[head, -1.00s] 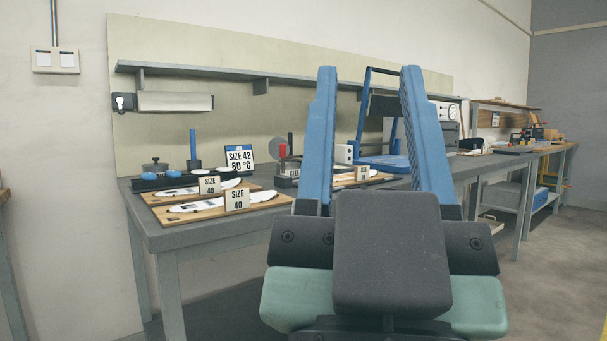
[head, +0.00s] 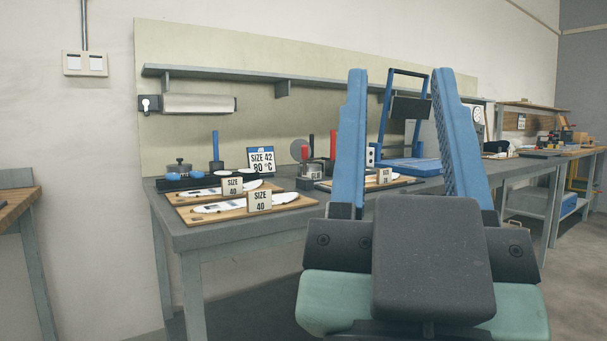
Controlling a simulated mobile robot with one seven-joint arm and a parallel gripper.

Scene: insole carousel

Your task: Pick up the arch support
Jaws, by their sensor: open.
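My gripper (head: 400,76) is in the foreground, its two blue fingers upright, spread apart and empty. It is well short of the grey workbench (head: 240,235). I cannot tell for sure which thing is the arch support. Small blue rounded pieces (head: 173,177) lie on a dark tray at the bench's left end. White insole shapes lie on wooden boards (head: 190,217) with "SIZE 40" cards (head: 259,201). Another board with a card (head: 384,176) shows partly between the fingers. The fingers hide part of the bench.
A "SIZE 42 80 °C" sign (head: 261,160) stands behind the boards. A blue-framed press (head: 408,166) stands farther right, seen between the fingers. A shelf (head: 300,82) runs above the bench. A wooden-topped table (head: 16,206) is at the left edge. Floor between the tables is clear.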

